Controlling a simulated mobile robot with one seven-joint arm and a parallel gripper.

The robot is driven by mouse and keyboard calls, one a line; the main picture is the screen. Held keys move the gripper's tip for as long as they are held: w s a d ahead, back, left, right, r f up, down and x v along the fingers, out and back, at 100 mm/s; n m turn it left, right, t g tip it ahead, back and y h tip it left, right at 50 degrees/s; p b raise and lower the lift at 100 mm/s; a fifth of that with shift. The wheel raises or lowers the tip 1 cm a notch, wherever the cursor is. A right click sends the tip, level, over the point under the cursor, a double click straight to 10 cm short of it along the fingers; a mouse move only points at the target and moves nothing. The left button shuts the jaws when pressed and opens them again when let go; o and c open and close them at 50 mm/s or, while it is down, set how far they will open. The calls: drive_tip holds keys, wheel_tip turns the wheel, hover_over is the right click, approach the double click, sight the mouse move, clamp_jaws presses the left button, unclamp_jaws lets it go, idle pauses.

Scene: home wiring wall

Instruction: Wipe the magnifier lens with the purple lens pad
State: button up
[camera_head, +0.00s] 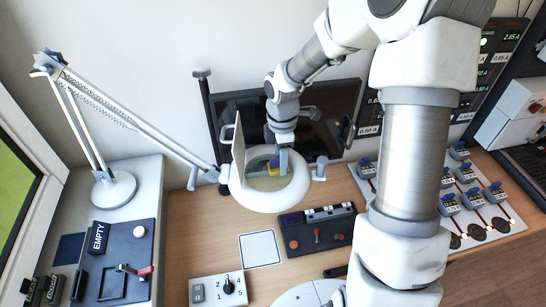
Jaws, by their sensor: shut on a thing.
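The magnifier (241,190) is a white ring-shaped head with a clear lens, carried on a jointed lamp arm above the desk. Its white cover (238,148) stands up at the lens's left side. My gripper (282,164) reaches down from above over the lens and is shut. The purple pad (273,162) shows at the fingers, over the far part of the lens. A yellowish patch (272,184) shows on or through the lens below it. I cannot tell whether the pad touches the glass.
A dark monitor (330,110) stands behind the magnifier. A black switch panel (318,230), a white square outline (260,248) and a numbered dial box (222,287) lie in front. A panel of blue-topped switches (470,190) is at right. Bare wood desk (195,225) lies left of the magnifier.

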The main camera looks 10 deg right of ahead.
sight(270, 165)
drive_tip(key=shift+s+d, duration=0.2)
drive_tip(key=shift+d, duration=0.45)
drive_tip(key=shift+s+a+f, duration=0.1)
drive_tip(key=shift+s+f, duration=0.15)
drive_tip(key=shift+s, duration=0.3)
drive_tip(key=shift+w+a+f+b, duration=0.1)
drive_tip(key=shift+w+a+b, duration=0.1)
drive_tip(key=shift+a, duration=0.7)
drive_tip(key=shift+w+a+f+b, duration=0.1)
drive_tip(key=shift+w+a, duration=0.05)
drive_tip(key=shift+a, duration=0.7)
drive_tip(key=shift+w+a+r, duration=0.1)
drive_tip(key=shift+w+a, duration=0.1)
drive_tip(key=shift+a, duration=0.75)
drive_tip(key=shift+w+a+r, duration=0.1)
drive_tip(key=shift+w+a, duration=0.1)
drive_tip(key=shift+a, duration=0.7)
drive_tip(key=shift+a+f, duration=0.1)
drive_tip(key=shift+f, duration=0.1)
